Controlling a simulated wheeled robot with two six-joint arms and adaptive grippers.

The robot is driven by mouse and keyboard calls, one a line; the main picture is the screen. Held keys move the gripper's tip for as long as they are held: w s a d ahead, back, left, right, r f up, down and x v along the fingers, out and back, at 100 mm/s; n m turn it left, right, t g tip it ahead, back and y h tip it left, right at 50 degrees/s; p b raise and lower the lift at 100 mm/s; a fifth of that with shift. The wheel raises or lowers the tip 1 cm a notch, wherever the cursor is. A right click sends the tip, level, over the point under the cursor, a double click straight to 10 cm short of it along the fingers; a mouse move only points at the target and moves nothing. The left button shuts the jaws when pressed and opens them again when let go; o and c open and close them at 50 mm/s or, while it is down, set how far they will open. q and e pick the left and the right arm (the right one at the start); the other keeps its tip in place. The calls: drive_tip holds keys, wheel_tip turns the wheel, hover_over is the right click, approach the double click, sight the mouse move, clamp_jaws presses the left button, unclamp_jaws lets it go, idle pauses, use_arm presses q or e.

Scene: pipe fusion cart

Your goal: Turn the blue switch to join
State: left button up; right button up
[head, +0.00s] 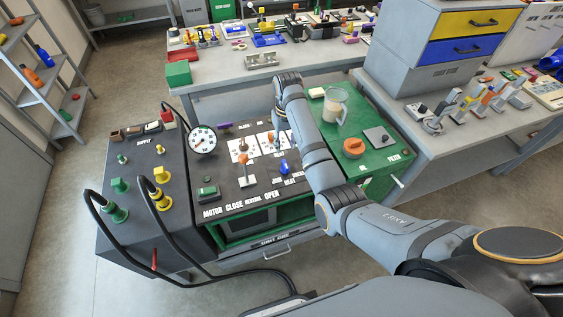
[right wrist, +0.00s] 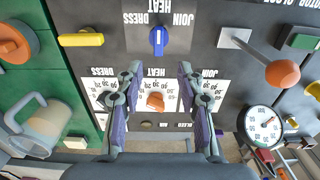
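The blue switch (head: 283,167) is on the dark panel of the cart. It also shows at the upper middle of the right wrist view (right wrist: 157,40), where the panel lettering is upside down. Its handle stands upright there, in line with the word HEAT; the word JOIN (right wrist: 183,18) lies to the right of that. My right gripper (right wrist: 158,72) is open, its two fingers apart and empty. The fingertips lie just below the switch in that view, apart from it. In the head view my right arm hides most of the gripper. My left gripper is not in view.
White dials with an orange knob (right wrist: 156,102) lie between the fingers in the wrist view. An orange-tipped lever (right wrist: 283,73) and a round gauge (right wrist: 263,127) are to the right. A yellow handle (right wrist: 80,40) and a clear jug (right wrist: 42,125) are to the left.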

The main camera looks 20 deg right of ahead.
sight(285, 164)
wheel_tip(285, 164, down, 10)
drive_tip(key=shift+d+f+p, duration=0.1)
drive_tip(key=shift+f+p, duration=0.1)
drive_tip(key=shift+p, duration=0.25)
drive_tip(key=shift+c, duration=0.2)
clamp_jaws()
